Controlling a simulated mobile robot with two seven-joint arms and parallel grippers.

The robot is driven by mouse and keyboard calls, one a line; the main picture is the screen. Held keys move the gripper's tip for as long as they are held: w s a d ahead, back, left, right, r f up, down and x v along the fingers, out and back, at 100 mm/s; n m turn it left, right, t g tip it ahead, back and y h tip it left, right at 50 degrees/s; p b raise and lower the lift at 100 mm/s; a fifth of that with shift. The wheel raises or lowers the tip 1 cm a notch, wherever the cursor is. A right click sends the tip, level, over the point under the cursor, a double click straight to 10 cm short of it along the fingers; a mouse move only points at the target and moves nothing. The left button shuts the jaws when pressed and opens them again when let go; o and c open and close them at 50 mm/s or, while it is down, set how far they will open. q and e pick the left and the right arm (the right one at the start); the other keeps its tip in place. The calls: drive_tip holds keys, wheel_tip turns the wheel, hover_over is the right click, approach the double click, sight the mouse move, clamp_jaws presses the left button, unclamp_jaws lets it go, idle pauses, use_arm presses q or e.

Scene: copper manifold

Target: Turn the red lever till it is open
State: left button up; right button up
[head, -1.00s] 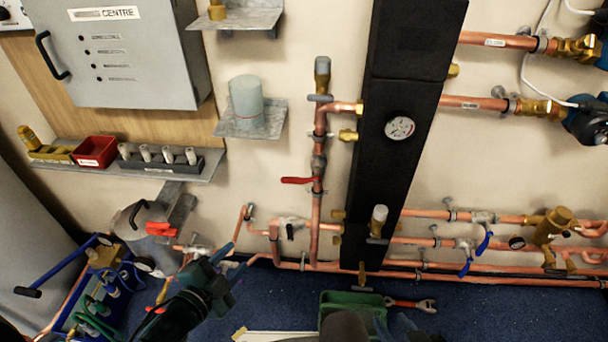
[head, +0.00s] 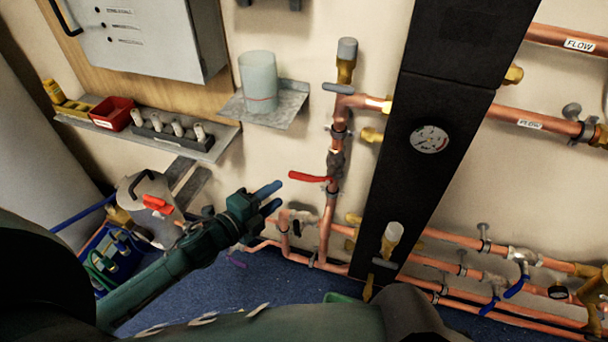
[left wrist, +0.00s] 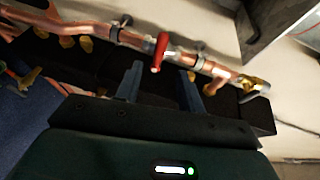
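The red lever (head: 309,177) sticks out to the left, roughly level, from a valve on the upright copper pipe (head: 333,188) in the head view. My left gripper (head: 273,197) is just left of and a little below the lever's free end. Its two fingers are apart with nothing between them. In the left wrist view the red lever (left wrist: 159,52) shows ahead, between the lines of the open fingers (left wrist: 160,85), and looks apart from them. My right gripper does not show.
A black upright column (head: 428,110) with a round gauge (head: 430,139) stands right of the pipe. A grey shelf (head: 270,104) with a pale cylinder (head: 258,82) is above left. Copper pipes with blue levers (head: 515,288) run low at the right.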

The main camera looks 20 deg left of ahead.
sight(300, 179)
use_arm(q)
drive_tip(key=x, duration=1)
drive_tip(key=shift+w, duration=0.15)
clamp_jaws()
